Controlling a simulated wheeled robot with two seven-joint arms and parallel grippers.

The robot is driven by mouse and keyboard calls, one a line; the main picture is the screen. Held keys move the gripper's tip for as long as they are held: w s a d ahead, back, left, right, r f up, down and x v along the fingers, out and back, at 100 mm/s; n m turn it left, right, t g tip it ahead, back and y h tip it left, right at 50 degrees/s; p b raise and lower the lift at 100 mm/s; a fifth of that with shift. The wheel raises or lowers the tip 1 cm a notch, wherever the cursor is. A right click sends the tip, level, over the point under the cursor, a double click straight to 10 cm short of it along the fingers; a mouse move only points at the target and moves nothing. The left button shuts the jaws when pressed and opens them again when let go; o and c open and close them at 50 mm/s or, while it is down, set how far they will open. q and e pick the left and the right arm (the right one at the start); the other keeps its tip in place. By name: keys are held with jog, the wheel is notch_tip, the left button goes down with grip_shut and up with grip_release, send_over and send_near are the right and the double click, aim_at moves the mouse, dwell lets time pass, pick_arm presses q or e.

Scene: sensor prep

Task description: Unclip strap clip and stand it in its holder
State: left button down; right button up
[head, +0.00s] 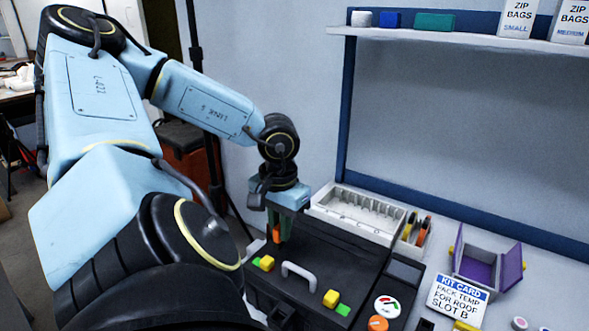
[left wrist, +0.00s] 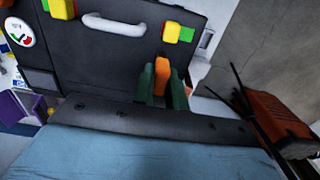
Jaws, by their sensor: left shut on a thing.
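My left gripper (head: 276,236) points down over the back left part of a black case lid. Its green fingers (left wrist: 162,85) are shut on an orange piece, which looks like the strap clip (left wrist: 163,70); a bit of the clip also shows in the head view (head: 276,239). Whether the clip still touches a strap or the case cannot be told. The clip's holder cannot be made out for certain; a small box with orange and dark upright items (head: 417,231) stands at the back. My right gripper is not in view.
The black case (head: 325,262) has a pale handle (head: 299,273) and yellow latches (head: 331,298) by green tabs. Behind it stands a white slotted tray (head: 357,213). To the right are a purple box (head: 484,265) with open flaps and a kit card (head: 458,299).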

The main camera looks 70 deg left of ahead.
pick_arm(q)
jog(key=shift+s+a, duration=0.15)
jog(key=shift+a, duration=0.05)
jog(key=s+a+p, duration=0.4)
jog(key=s+a, duration=0.3)
jog(key=a, duration=0.1)
jog(key=shift+p, duration=0.4)
jog(key=shift+d, duration=0.1)
